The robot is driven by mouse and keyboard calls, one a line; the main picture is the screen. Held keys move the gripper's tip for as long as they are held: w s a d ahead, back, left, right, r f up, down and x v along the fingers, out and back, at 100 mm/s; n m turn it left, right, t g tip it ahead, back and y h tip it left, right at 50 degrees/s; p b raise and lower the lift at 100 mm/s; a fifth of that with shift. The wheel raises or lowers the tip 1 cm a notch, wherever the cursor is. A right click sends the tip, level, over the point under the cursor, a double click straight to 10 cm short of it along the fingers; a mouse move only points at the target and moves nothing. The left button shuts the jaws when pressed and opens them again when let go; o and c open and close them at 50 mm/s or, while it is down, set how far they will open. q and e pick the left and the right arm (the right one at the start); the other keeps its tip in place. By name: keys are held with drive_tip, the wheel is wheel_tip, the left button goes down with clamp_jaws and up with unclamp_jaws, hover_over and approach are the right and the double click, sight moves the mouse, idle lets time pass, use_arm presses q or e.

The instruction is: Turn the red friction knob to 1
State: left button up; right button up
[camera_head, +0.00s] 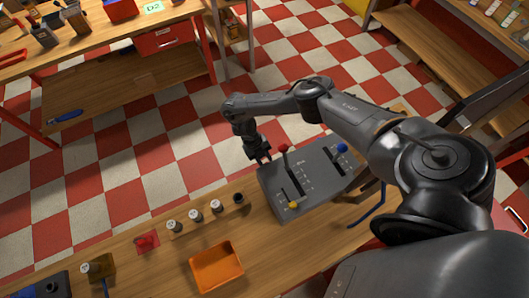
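A small red knob (146,242) sits on a red square plate at the front left of the wooden bench. A grey console (315,178) stands further right, with a red-topped lever (283,148), a blue-topped lever (342,148) and a yellow-topped lever (293,205). Number markings on either are too small to read. My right gripper (263,159) points down beside the console's far left corner, just left of the red-topped lever. Its fingers look apart, with nothing visible between them. My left gripper is not in view.
Several silver-topped knobs (195,215) stand in a row on a wooden strip between the red plate and the console. An orange tray (217,267) lies in front of them. Checkered floor lies beyond the bench.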

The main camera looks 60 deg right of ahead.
drive_tip(key=shift+s+d+t+y, duration=0.15)
drive_tip(key=shift+t+y, duration=0.15)
drive_tip(key=shift+y, duration=0.1)
drive_tip(key=shift+s+d+y, duration=0.1)
drive_tip(key=shift+d+y, duration=0.05)
drive_tip(key=shift+y, duration=0.25)
drive_tip(key=shift+s+d+f+n+t+y+b, duration=0.1)
drive_tip(key=shift+n+t+y+b, duration=0.2)
drive_tip(key=shift+t+y, duration=0.25)
drive_tip(key=shift+d+f+n+t+y+b, duration=0.1)
drive_tip(key=shift+n+t+y+b, duration=0.1)
drive_tip(key=shift+t+y+b, duration=0.25)
drive_tip(key=shift+r+y, duration=0.15)
drive_tip(key=shift+y, duration=0.25)
drive_tip(key=shift+a, duration=0.1)
drive_tip(key=o, duration=1.1)
drive_tip(key=shift+c, duration=0.2)
drive_tip(key=shift+r, duration=0.1)
